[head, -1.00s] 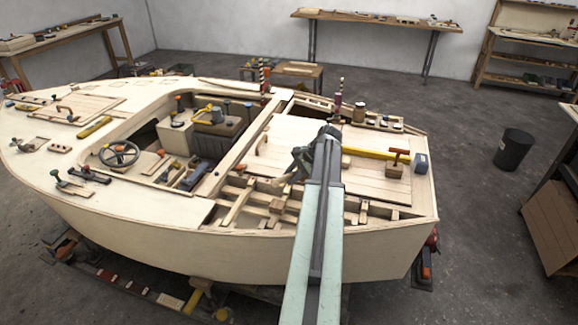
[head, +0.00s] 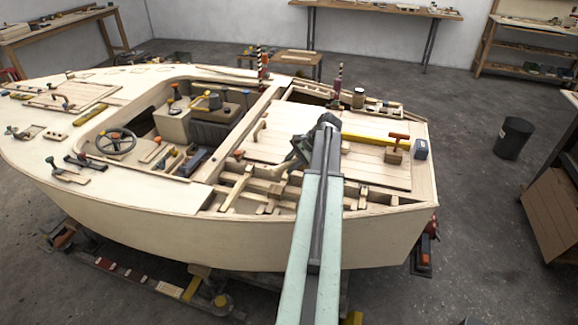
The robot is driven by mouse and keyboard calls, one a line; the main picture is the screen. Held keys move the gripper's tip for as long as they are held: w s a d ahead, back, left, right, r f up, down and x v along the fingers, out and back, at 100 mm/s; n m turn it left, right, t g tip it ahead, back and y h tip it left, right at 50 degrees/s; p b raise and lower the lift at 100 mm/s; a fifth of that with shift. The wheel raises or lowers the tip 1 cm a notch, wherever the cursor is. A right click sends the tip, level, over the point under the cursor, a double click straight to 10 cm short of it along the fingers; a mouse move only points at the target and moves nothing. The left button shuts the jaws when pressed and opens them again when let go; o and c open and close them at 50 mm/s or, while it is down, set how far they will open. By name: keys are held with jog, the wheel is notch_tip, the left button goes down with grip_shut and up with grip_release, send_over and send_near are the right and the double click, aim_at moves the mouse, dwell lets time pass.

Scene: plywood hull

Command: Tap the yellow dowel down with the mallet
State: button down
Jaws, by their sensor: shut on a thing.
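My gripper (head: 287,166) is over the open framing near the stern of the plywood hull, to the left of my forearm. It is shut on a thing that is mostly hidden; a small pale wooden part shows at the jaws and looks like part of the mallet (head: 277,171). A long yellow bar (head: 365,143) lies on the deck planking to the right of my arm. I cannot tell whether it is the yellow dowel; no upright yellow dowel can be made out near the jaws.
Wooden ribs (head: 237,190) cross the open framing. A steering wheel (head: 116,141) and loose tools lie further left. A dark bin (head: 513,138) stands on the floor.

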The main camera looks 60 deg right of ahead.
jog(key=shift+r, duration=0.15)
notch_tip(320, 180, down, 5)
jog(key=b, duration=0.4)
jog(key=shift+b, duration=0.35)
notch_tip(320, 180, up, 6)
jog(key=p, duration=0.5)
jog(key=shift+f, duration=0.5)
